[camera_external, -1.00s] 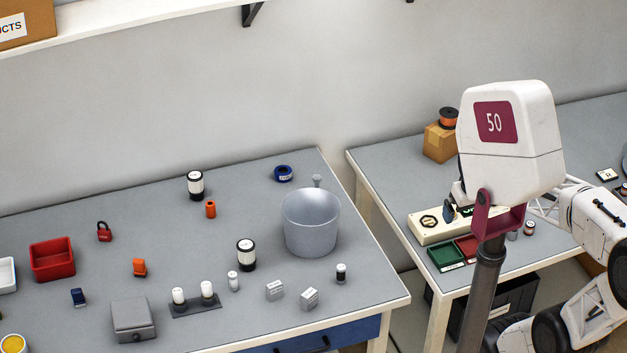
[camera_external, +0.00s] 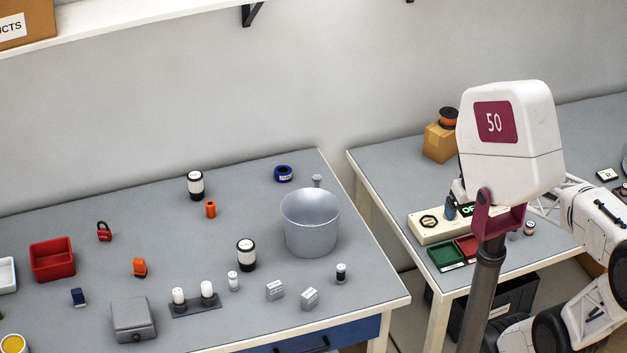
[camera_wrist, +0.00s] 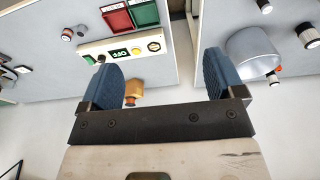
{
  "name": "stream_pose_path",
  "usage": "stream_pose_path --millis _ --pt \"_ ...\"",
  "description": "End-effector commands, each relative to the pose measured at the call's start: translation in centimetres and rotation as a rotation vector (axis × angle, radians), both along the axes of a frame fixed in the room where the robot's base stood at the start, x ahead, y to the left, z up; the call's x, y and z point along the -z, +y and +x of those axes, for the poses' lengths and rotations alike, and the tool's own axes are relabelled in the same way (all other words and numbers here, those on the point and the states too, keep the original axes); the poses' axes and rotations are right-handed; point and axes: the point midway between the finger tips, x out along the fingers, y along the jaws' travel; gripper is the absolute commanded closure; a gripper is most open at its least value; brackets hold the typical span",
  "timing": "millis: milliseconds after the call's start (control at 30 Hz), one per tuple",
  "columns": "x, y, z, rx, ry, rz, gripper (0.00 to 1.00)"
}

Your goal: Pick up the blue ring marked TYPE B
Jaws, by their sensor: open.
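The blue ring (camera_external: 283,174) lies flat at the back of the left table, behind and slightly left of the grey bucket-shaped bowl (camera_external: 310,225). A small white label shows on it, too small to read here. I cannot make the ring out in the wrist view. My gripper (camera_wrist: 160,75) is open and empty, with its two blue fingers spread apart. It is far from the ring, over the area of the right table. In the outside view most of it is hidden behind my arm, with one blue finger showing.
A control box (camera_external: 430,230) with an OFF label, green and red trays (camera_external: 446,256), and a cardboard box (camera_external: 440,143) stand on the right table. A gap separates the tables. Near the ring are an orange cylinder (camera_external: 211,210) and a black-and-white jar (camera_external: 195,186).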

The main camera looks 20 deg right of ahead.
Motion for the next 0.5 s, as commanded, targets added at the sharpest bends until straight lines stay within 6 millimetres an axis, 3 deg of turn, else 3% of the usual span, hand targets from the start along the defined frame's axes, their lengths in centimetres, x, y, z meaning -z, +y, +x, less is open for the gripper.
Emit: stream_pose_path --millis 267,500 --pt "-4.6 0.0 0.0 0.001 -0.003 0.001 0.12" --pt "-5.1 0.9 2.3 0.064 0.014 0.067 0.12"
